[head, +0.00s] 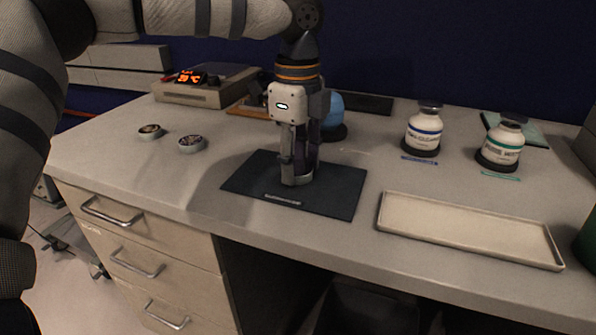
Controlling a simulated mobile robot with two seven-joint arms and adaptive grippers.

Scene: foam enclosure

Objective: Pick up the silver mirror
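My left gripper (297,182) points straight down over the dark mat (340,197), with its fingertips at or just above the mat's surface. The fingers look close together, but I cannot tell whether they are shut or hold something. I cannot make out a silver mirror clearly; the fingers may hide it. A thin pale strip (283,200) lies on the mat's front edge. My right gripper is not in view.
Two small round tins (150,132) (191,144) stand left of the mat. A beige tray (468,228) and two white bottles (424,133) (502,145) are at the right. A blue round object (333,112) and a device with an orange display (205,88) stand behind.

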